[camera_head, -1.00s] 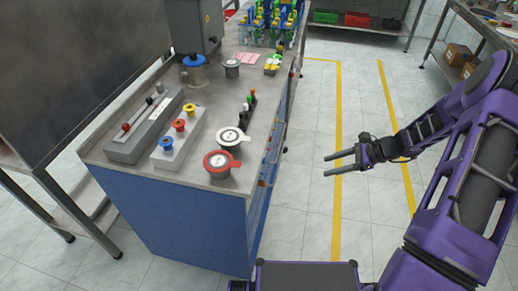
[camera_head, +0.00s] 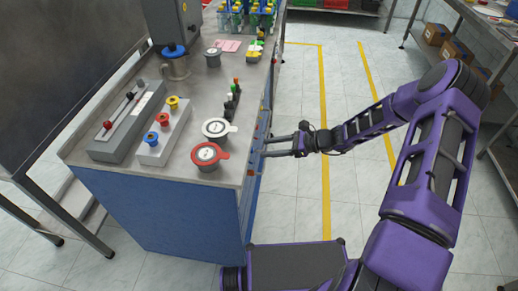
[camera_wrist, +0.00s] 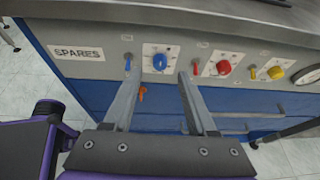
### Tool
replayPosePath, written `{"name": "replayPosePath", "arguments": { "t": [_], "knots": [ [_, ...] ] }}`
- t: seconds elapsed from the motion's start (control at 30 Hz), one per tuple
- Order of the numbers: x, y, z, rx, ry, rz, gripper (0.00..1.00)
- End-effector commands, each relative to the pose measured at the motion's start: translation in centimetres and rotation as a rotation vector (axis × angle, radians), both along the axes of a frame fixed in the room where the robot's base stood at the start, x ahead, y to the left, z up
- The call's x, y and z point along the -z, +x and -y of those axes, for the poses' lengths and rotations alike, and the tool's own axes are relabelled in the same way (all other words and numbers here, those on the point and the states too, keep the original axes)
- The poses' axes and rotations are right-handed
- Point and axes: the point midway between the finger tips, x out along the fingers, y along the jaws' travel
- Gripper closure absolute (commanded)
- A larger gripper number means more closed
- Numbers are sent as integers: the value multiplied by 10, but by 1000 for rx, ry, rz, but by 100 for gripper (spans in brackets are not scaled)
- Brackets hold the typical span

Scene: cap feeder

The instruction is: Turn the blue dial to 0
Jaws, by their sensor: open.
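The blue dial (camera_wrist: 160,62) is a round knob on a white scale plate, on the front panel of the bench, in the wrist view. Its exact setting is too small to read. My gripper (camera_wrist: 156,80) is open and empty, its two fingers reaching toward the panel with the blue dial showing between their tips. The fingers look apart from the dial, though the gap is hard to judge. In the head view, my gripper (camera_head: 266,146) is beside the bench's right side, where the dial cannot be made out.
A red dial (camera_wrist: 223,68) and a yellow dial (camera_wrist: 276,72) sit to the right on the panel, with small levers beside the dials. An orange key-like part (camera_wrist: 142,93) is below the blue dial. A button box (camera_head: 164,135) stands on the bench top (camera_head: 195,110).

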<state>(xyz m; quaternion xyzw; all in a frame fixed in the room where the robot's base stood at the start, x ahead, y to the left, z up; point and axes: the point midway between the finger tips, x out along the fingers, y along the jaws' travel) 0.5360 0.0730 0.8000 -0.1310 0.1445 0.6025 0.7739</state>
Motion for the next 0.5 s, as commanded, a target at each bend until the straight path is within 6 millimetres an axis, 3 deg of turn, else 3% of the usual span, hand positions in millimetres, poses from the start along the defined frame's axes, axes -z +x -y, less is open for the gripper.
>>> {"name": "replayPosePath", "arguments": {
  "t": [0.2,0.5],
  "knots": [
    [13,7,-29,-1,0,-1,43],
    [16,10,-37,1,-2,0,43]
  ]
}}
